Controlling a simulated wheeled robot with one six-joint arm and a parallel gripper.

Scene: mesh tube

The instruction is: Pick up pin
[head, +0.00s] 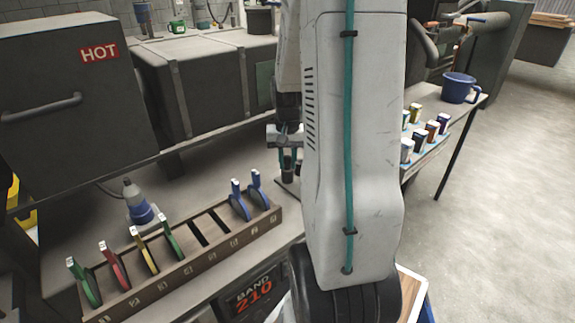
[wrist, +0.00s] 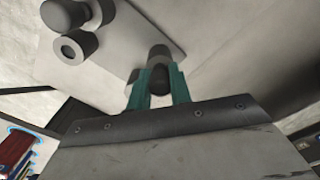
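My gripper (wrist: 158,80) has teal fingers on both sides of a dark, rounded cylinder, which looks like the pin (wrist: 158,56), in the wrist view. The fingers are apart by about its width. I cannot tell whether they press on it. The pin is over or on a pale plate (wrist: 110,52); its far end is hidden by the view angle. In the head view my gripper (head: 288,168) points down over the bench behind the slotted rack, partly covered by my arm. The pin is too small and dark to make out there.
Several dark round parts (wrist: 72,46) sit on the plate's upper left in the wrist view. A slotted wooden rack (head: 185,268) with coloured handles stands in front of my gripper. A dark HOT box (head: 75,100) is at left, a blue mug (head: 458,88) at right.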

